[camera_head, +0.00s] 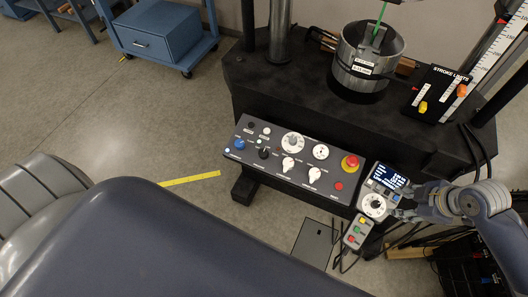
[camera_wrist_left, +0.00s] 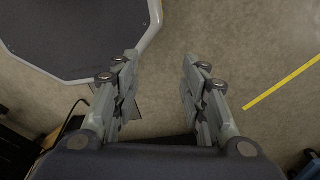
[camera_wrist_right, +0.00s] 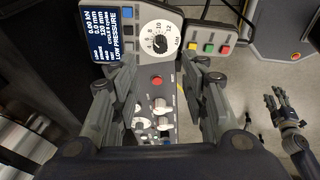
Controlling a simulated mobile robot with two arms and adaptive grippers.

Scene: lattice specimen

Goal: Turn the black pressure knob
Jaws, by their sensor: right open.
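A black knob (camera_head: 264,153) sits on the sloped control panel (camera_head: 245,172), left of two white knobs (camera_head: 300,168). A white numbered dial (camera_head: 374,205) with a dark centre is on a small box at the panel's right end. In the right wrist view this dial (camera_wrist_right: 160,40) lies just beyond my fingertips, beside a screen (camera_wrist_right: 103,32) reading "LOW PRESSURE". I cannot tell from labels which is the pressure knob. My right gripper (camera_head: 402,203) is open and empty, right beside the small box. My left gripper (camera_wrist_left: 157,75) is open and empty, above the floor.
A red emergency button (camera_head: 350,162) stands near the panel's right end. A pendant with coloured buttons (camera_head: 356,234) hangs below the box, with cables around it. A metal pot (camera_head: 366,60) stands on the black machine bed. A blue cart (camera_head: 158,40) is far left.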

